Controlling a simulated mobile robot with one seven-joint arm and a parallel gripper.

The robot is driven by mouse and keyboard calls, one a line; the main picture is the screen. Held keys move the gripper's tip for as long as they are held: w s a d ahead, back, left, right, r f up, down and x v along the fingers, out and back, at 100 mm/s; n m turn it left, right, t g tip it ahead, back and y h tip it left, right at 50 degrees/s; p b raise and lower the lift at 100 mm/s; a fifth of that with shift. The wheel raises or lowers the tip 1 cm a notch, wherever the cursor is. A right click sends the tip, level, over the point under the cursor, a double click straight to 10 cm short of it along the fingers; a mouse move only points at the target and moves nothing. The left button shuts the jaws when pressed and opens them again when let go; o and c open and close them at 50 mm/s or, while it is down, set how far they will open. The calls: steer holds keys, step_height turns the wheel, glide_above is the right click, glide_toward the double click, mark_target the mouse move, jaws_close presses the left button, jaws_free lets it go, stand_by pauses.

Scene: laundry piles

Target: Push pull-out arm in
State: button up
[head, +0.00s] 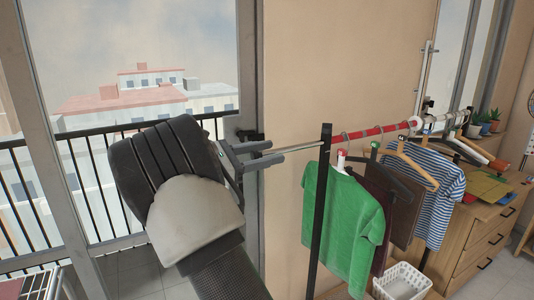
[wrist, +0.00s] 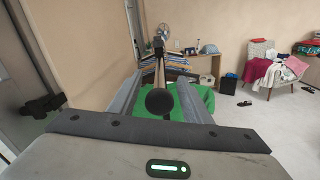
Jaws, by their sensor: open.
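The pull-out arm shows in the head view as a thin metal rod (head: 300,148) sticking out to the left from the black upright post of the clothes rack. In the wrist view its round black end (wrist: 159,101) faces the camera, with the rod running away behind it. My gripper (head: 272,153) is at the rod's outer end. In the wrist view my gripper (wrist: 161,82) is open, with one grey finger on each side of the rod. Whether either finger or the palm touches the rod is not clear. The part beyond the post is partly hidden by hanging clothes.
A green shirt (head: 340,225) and a striped shirt (head: 438,190) hang on the rack. A white basket (head: 402,283) stands below, beside a wooden dresser (head: 480,245). The glass door and black balcony railing (head: 90,180) are at left. A clothes-covered chair (wrist: 280,66) stands farther off.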

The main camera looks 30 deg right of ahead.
mark_target(304, 145)
jaws_close()
steer(key=d, duration=0.4)
steer(key=d+p, duration=0.1)
steer(key=d, duration=0.7)
steer(key=shift+w+d+p, duration=0.15)
steer(key=shift+w+p, duration=0.1)
steer(key=shift+p, duration=0.15)
jaws_free()
